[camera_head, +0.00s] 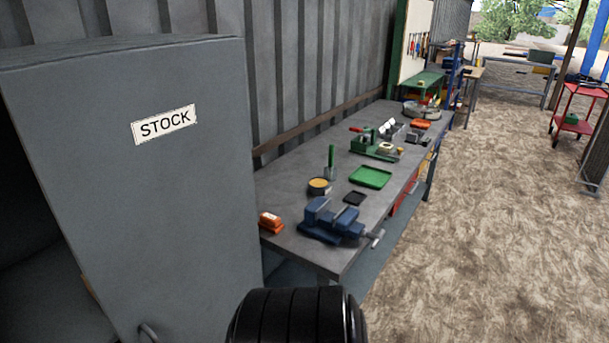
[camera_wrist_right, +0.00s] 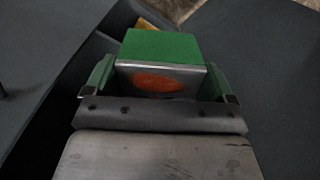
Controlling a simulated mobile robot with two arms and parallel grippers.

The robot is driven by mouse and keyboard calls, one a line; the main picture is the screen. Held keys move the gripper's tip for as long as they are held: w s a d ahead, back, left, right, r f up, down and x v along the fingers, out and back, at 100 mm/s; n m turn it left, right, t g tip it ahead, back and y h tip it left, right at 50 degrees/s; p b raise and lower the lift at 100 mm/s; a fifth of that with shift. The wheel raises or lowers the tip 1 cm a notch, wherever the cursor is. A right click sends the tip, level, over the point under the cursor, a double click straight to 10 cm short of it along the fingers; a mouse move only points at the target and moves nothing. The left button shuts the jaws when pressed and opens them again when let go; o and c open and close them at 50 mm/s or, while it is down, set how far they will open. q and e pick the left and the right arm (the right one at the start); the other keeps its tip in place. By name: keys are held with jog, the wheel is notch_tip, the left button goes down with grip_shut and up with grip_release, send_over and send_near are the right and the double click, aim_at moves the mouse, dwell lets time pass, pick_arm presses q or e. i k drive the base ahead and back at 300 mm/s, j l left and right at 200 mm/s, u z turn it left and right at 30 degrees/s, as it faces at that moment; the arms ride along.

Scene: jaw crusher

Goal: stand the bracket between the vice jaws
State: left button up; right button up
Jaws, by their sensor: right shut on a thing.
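In the head view the blue vice (camera_head: 333,222) is on the near end of the grey workbench, its jaws apart with a gap between them. In the right wrist view my right gripper (camera_wrist_right: 160,84) is shut on a block-like piece with a green top and a bare metal face bearing an orange oval. I take this piece to be the bracket (camera_wrist_right: 163,47); its far side is hidden. The right gripper and the bracket do not show in the head view, so their distance from the vice cannot be told. My left gripper is in neither view.
A tall grey STOCK cabinet (camera_head: 190,190) stands left of the workbench (camera_head: 285,185). Near the vice are orange blocks (camera_head: 270,222), a small black tray (camera_head: 355,198), a green tray (camera_head: 370,177) and a round tin (camera_head: 318,187).

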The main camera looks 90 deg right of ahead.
aim_at(332, 217)
jog(key=k+l+z, duration=0.3)
jog(key=k+l, duration=0.2)
jog(key=l, duration=0.15)
jog(key=k+l+z, duration=0.3)
jog(key=k+l, duration=0.15)
jog(key=l, duration=0.3)
jog(key=k+l+z, duration=0.15)
jog(key=l, duration=0.25)
